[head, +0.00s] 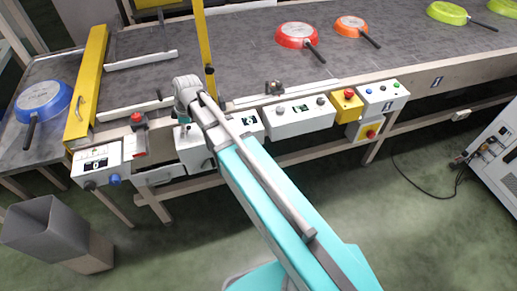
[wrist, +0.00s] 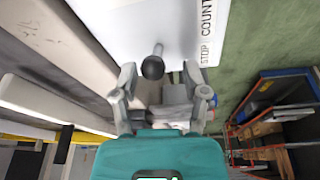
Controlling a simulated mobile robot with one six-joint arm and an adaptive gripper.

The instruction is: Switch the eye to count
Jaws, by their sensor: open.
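In the wrist view a white box (wrist: 125,25) carries a short metal lever with a black ball knob (wrist: 153,67). Its edge label (wrist: 206,30) reads COUNT and STOP, with COUNT toward the picture's top. My gripper (wrist: 160,82) is open, its two fingers apart, with the knob showing between and slightly beyond the fingertips. Contact with the knob cannot be told. In the head view my arm reaches to the white boxes on the conveyor's front, over a box (head: 192,150) left of centre; the fingers and lever are mostly hidden there.
The grey conveyor (head: 235,55) holds red (head: 296,36), orange (head: 350,26) and green (head: 446,12) pans. A blue pan (head: 43,101) lies at left, beside a yellow gate (head: 88,85). A counter box (head: 97,163) shows 0. A grey bin (head: 45,228) stands front left.

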